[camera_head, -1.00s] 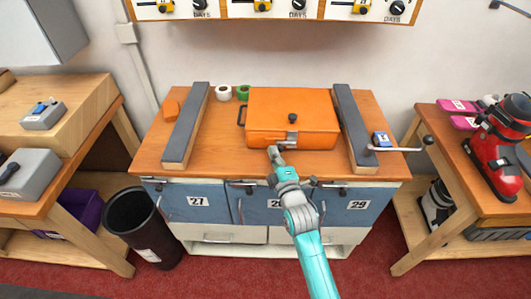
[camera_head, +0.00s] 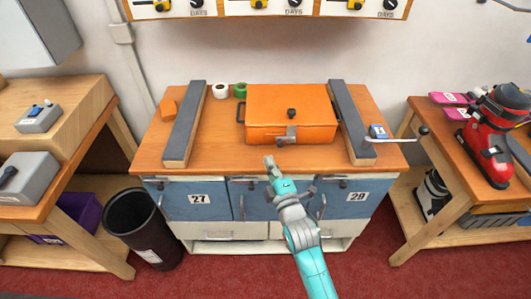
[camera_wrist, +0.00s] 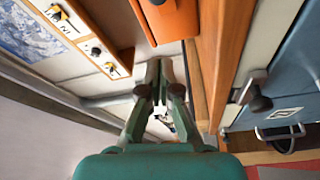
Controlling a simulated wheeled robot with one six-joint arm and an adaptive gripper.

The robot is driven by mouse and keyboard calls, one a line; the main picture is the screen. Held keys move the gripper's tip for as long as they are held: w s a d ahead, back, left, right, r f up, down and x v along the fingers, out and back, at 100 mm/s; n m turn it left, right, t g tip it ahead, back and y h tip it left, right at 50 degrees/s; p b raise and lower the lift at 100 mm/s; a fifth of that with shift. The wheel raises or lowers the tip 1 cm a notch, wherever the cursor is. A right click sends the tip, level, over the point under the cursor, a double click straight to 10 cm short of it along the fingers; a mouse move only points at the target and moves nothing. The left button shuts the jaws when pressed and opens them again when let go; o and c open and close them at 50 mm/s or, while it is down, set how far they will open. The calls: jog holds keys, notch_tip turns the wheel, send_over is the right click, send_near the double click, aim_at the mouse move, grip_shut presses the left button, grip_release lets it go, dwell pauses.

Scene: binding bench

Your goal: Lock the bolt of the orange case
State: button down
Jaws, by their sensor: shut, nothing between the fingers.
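The orange case (camera_head: 290,108) sits on the wooden bench top between two grey-topped rails, its lid down. My gripper (camera_head: 268,161) is shut and empty, in front of the case and a little left of the bolt, apart from both. In the wrist view, the gripper's fingertips (camera_wrist: 158,72) are together, and part of the orange case (camera_wrist: 170,20) shows beyond them.
The left rail (camera_head: 186,125) and right rail (camera_head: 350,120) flank the case. White and green tape rolls (camera_head: 220,90) lie behind, left of the case. Numbered blue doors (camera_head: 195,199) are below the bench top.

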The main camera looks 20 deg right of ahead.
jog(key=shift+s+f, duration=0.1)
jog(key=shift+s, duration=1.4)
jog(key=s+f+m+g, duration=0.1)
jog(key=s+f+m, duration=0.3)
jog(key=s, duration=0.8)
jog(key=s+f+m+g, duration=0.1)
jog(key=s+f+m, duration=0.25)
jog(key=s, duration=0.85)
jog(key=s+r+m+g, duration=0.1)
jog(key=s+m, duration=0.3)
jog(key=s, duration=0.5)
jog(key=s+r+m+g, duration=0.1)
jog(key=s+r+m, duration=0.2)
jog(key=s, duration=0.7)
jog(key=shift+s+r+m, duration=0.2)
jog(key=shift+r+m, duration=0.15)
jog(key=shift+r, duration=0.05)
